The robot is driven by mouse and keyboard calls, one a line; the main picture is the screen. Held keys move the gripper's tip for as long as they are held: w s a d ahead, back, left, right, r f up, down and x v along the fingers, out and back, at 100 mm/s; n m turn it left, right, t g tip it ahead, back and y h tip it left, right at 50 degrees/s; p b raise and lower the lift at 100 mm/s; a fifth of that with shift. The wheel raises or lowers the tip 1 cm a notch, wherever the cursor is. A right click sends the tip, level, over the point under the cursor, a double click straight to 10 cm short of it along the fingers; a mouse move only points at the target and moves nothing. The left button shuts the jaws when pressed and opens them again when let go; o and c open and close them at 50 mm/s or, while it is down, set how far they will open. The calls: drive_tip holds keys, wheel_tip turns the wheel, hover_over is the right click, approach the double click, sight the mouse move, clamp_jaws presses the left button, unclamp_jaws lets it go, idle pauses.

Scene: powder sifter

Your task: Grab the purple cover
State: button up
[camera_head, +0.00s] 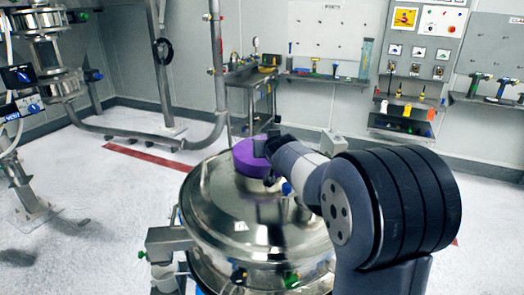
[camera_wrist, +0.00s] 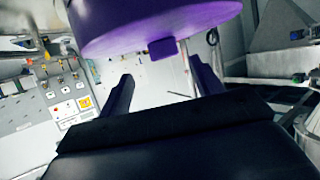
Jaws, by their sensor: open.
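The purple cover (camera_head: 247,156) is a round, thick disc on top of the shiny metal dome of the sifter (camera_head: 225,215). My gripper (camera_head: 268,146) is at the cover's right side and hides part of that edge. In the wrist view the purple cover (camera_wrist: 150,22) fills the upper middle, with a small purple tab on its lower edge. My gripper (camera_wrist: 162,72) has its two dark fingers spread apart, with nothing between them. The fingers appear just below the cover in that picture; whether they touch it I cannot tell.
A metal frame (camera_head: 219,70) stands behind the sifter. A steel side table (camera_head: 250,82) is against the back wall, beside shelves with tools (camera_head: 330,75). Other steel equipment (camera_head: 45,70) stands at the left. The white floor (camera_head: 100,220) left of the sifter is largely clear.

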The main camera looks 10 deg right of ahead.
drive_tip(key=shift+a+x, duration=0.15)
drive_tip(key=shift+x, duration=1.45)
drive_tip(key=shift+a+x, duration=0.2)
drive_tip(key=shift+x, duration=1.35)
drive_tip(key=shift+c, duration=0.5)
drive_tip(key=c, duration=1)
